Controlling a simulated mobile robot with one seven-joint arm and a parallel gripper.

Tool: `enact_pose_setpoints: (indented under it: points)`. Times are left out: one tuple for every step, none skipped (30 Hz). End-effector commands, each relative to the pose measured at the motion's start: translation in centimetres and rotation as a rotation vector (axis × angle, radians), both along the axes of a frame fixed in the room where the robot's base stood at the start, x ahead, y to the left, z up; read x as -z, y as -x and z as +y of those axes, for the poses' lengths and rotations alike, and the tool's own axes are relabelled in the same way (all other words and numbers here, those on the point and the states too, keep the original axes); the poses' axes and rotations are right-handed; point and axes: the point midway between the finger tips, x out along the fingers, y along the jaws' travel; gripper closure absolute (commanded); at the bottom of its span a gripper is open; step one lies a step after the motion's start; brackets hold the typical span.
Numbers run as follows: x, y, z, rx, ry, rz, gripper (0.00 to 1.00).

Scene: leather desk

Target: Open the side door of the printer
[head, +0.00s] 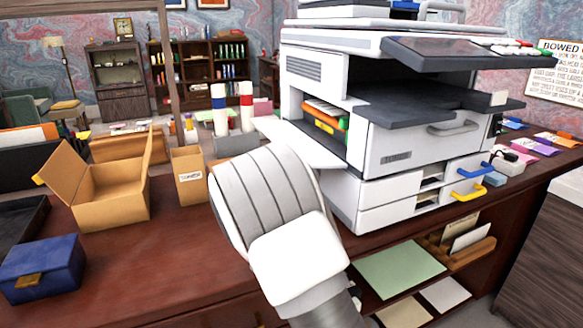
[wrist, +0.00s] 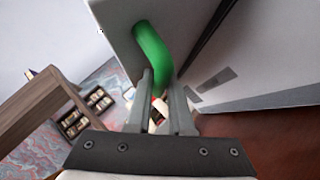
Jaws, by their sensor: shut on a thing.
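The printer (head: 420,130) is a large white and grey machine standing on the desk. Its left side shows an opening with orange, yellow and green parts inside. A white panel (head: 300,143), which looks like the side door, juts out to the left below this opening, apart from the body. In the wrist view, a curved green handle (wrist: 152,48) is fixed to a pale panel (wrist: 115,18). My gripper (wrist: 158,78) is shut on the green handle. In the head view my white arm hides the gripper and handle.
An open cardboard box (head: 105,190), a narrow cardboard holder (head: 188,177) and a blue box (head: 42,268) stand on the desk left of my arm. Yellow and blue drawer handles stick out at the printer's lower right.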

Motion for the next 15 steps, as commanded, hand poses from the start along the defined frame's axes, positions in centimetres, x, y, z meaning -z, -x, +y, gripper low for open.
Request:
enact_pose_setpoints:
  points:
    - [-0.22, -0.10, -0.59, 0.013, 0.001, -0.004, 1.00]
    - [-0.22, -0.09, -0.59, 0.013, 0.001, -0.004, 1.00]
    - [-0.23, -0.09, -0.60, 0.013, 0.000, -0.004, 1.00]
    - [-0.23, -0.09, -0.60, 0.013, 0.000, -0.004, 1.00]
    - [-0.24, -0.10, -0.61, 0.013, 0.000, -0.004, 1.00]
    - [-0.24, -0.10, -0.61, 0.013, 0.000, -0.004, 1.00]
    - [-0.24, -0.09, -0.62, 0.013, 0.000, -0.004, 1.00]
    - [-0.25, -0.10, -0.62, 0.013, 0.000, -0.004, 1.00]
    - [-0.25, -0.10, -0.63, 0.013, 0.000, -0.004, 0.77]
    - [-0.24, -0.11, -0.61, 0.013, 0.000, -0.004, 0.71]
    - [-0.25, -0.10, -0.59, 0.012, 0.000, -0.004, 0.66]
    - [-0.24, -0.09, -0.54, 0.011, 0.000, -0.005, 0.59]
    - [-0.24, -0.09, -0.51, 0.010, 0.000, -0.004, 0.53]
    - [-0.24, -0.08, -0.46, 0.009, 0.000, -0.005, 0.50]
    - [-0.25, -0.06, -0.40, 0.008, 0.000, -0.005, 0.50]
